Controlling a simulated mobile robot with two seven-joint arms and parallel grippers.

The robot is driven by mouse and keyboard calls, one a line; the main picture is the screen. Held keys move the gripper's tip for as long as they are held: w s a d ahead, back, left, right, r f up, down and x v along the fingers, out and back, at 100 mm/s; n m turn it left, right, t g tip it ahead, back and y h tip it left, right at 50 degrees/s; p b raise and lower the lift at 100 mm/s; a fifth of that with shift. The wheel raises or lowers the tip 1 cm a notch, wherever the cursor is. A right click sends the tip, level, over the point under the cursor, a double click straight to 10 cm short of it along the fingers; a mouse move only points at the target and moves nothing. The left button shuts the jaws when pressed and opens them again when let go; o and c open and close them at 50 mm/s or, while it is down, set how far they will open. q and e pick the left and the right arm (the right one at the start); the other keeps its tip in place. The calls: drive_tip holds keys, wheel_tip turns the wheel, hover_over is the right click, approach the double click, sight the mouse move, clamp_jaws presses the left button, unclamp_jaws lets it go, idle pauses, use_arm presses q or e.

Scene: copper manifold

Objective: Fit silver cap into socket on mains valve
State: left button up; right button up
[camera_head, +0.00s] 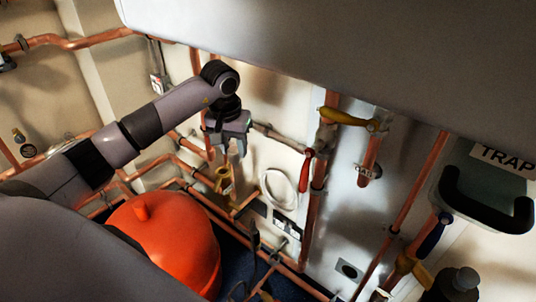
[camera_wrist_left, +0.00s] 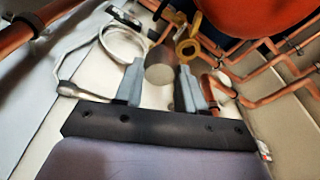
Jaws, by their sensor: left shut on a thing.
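My left gripper (camera_head: 233,150) hangs in front of the back wall with its fingers pointing down. In the left wrist view its two fingers (camera_wrist_left: 161,92) are shut on a silver cap (camera_wrist_left: 159,66), a short plain cylinder. In the head view I cannot make out the cap between the fingers. A brass valve (camera_head: 224,179) on the copper pipework is just below the gripper. My right gripper is not in view.
A red-orange rounded vessel (camera_head: 160,240) stands lower left. A coiled white hose (camera_head: 279,190) and a red-handled valve (camera_head: 305,171) are right of the gripper. Copper pipes (camera_head: 319,190) run close around. A large grey casing (camera_head: 370,60) overhangs above.

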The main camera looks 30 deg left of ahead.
use_arm(q)
drive_tip(key=w+a+f+b, duration=0.1)
drive_tip(key=a+f+b, duration=0.2)
drive_tip(key=a, duration=0.3)
drive_tip(key=shift+w+a+f, duration=0.3)
drive_tip(key=shift+a+f, duration=0.1)
drive_tip(key=shift+f, duration=0.3)
drive_tip(key=shift+f, duration=0.2)
idle(0.3)
drive_tip(key=shift+f+b, duration=1.05)
drive_tip(key=shift+f, duration=0.25)
drive_tip(key=shift+w+f+b, duration=0.1)
drive_tip(key=shift+f+b, duration=0.45)
drive_tip(key=shift+f, duration=0.4)
idle(0.4)
